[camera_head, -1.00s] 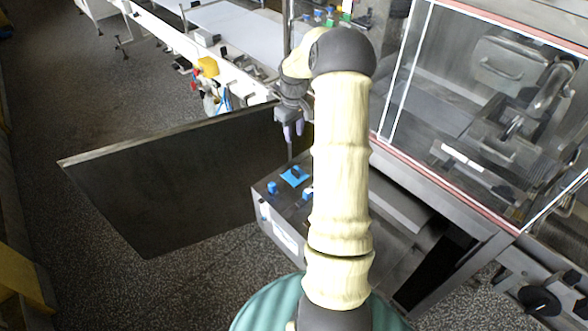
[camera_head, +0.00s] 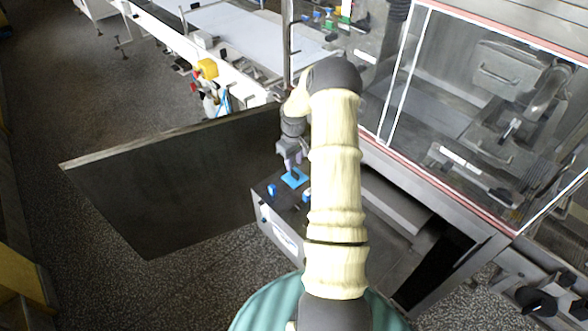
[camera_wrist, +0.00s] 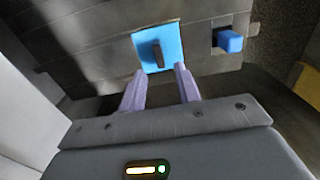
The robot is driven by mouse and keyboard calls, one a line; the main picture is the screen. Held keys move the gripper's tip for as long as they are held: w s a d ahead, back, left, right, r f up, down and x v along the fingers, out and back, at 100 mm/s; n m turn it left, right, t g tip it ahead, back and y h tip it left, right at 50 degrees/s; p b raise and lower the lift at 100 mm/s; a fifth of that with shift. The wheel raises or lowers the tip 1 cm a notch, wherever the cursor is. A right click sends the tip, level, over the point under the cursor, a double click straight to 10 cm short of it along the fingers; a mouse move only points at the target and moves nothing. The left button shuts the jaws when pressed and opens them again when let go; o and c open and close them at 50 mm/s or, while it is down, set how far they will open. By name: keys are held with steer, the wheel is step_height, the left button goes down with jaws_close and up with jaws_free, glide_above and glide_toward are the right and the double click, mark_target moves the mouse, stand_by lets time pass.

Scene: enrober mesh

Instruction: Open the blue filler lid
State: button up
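The blue filler lid (camera_head: 294,178) is a small flat square with a dark raised handle, lying closed on top of a grey machine box (camera_head: 283,233). It also shows in the wrist view (camera_wrist: 172,42), its dark handle in the middle. My gripper (camera_head: 292,162) is just above the lid in the head view. In the wrist view its two lilac fingers (camera_wrist: 160,72) are apart, with nothing between them. The fingertips are at the lid's near edge, short of the handle. I cannot tell if they touch the lid.
A blue knob (camera_wrist: 229,41) stands right of the lid in the wrist view. Another blue part (camera_head: 272,190) is at the box's left edge. A large dark panel (camera_head: 170,185) stands left, and a glazed machine housing (camera_head: 470,110) stands right.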

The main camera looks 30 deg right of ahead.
mark_target(294, 172)
step_height(294, 172, down, 4)
steer(key=shift+f, duration=0.1)
steer(key=shift+d+f, duration=0.1)
steer(key=shift+f, duration=0.3)
steer(key=shift+c, duration=0.2)
jaws_close()
